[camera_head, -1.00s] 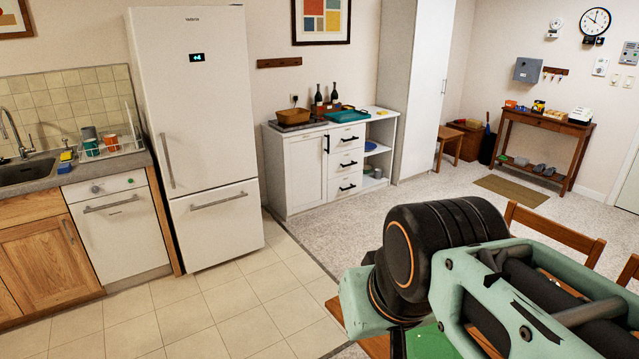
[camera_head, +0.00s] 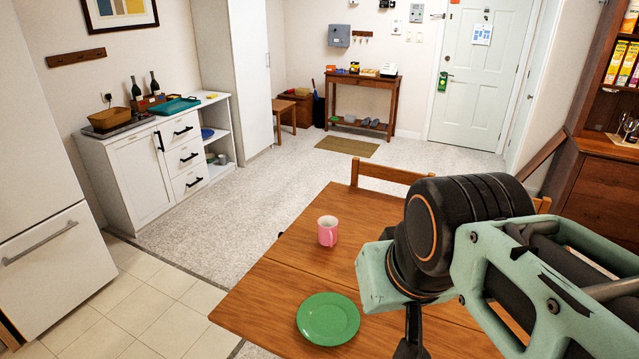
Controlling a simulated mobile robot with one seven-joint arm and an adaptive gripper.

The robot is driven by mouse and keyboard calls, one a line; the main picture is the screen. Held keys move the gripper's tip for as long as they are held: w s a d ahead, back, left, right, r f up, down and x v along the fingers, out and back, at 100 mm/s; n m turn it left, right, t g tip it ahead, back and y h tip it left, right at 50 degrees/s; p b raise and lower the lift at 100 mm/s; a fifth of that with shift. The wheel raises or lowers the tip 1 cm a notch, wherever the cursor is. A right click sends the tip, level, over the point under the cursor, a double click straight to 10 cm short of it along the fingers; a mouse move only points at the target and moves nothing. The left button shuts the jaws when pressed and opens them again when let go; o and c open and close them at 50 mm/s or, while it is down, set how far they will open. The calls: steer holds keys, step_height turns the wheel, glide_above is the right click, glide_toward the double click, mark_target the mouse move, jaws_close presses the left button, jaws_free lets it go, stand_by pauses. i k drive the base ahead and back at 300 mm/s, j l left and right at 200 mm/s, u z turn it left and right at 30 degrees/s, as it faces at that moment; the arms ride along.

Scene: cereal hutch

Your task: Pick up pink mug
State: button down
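A pink mug (camera_head: 327,231) stands upright on the wooden table (camera_head: 290,268), towards its far left part, with its handle on the right side. My arm comes in from the right over the table, and its wrist is to the right of the mug, apart from it. A dark part of my gripper (camera_head: 410,347) shows below the wrist at the bottom edge. Its fingertips are cut off or hidden, so I cannot tell whether it is open or shut.
A green plate (camera_head: 328,319) lies on the table, nearer than the mug. Chair backs (camera_head: 391,176) stand at the table's far side. A white cabinet (camera_head: 150,165) and fridge (camera_head: 45,190) are on the left, a wooden hutch (camera_head: 605,150) on the right. The floor beyond the table is open.

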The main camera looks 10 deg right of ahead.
mark_target(326, 225)
steer(key=i+j+z, duration=0.3)
steer(key=i+j, duration=0.15)
steer(key=j, duration=0.2)
steer(key=i+j+z, duration=0.15)
steer(key=j, duration=0.25)
steer(key=i+j+z, duration=0.15)
steer(key=j, duration=0.25)
steer(key=i, duration=0.1)
